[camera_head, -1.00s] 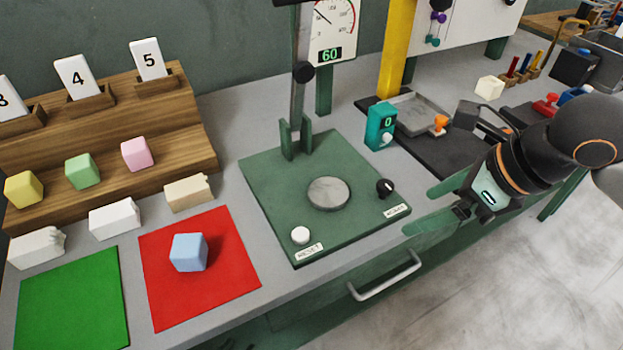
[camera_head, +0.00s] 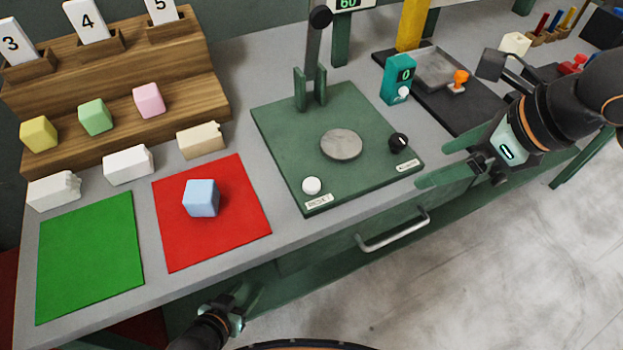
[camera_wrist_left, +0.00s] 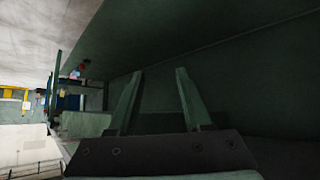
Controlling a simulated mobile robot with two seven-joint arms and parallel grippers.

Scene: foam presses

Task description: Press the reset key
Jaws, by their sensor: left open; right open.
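The reset key is a white round button (camera_head: 311,185) at the front left corner of the green press base (camera_head: 285,135), with a label plate (camera_head: 318,201) in front of it. Nothing touches the key. My left gripper (camera_head: 245,297) is low at the bottom of the head view, in front of and below the bench edge, apart from the key. In the left wrist view its two green fingers (camera_wrist_left: 158,76) are apart with nothing between them. My right gripper (camera_head: 432,166) is open and empty by the press base's right front corner. The key does not show in the left wrist view.
A black knob (camera_head: 399,142) and round metal plate (camera_head: 341,144) are on the press base. A blue cube (camera_head: 201,198) rests on the red mat (camera_head: 240,230), left of the press. A drawer handle (camera_head: 394,231) sticks out below the bench edge.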

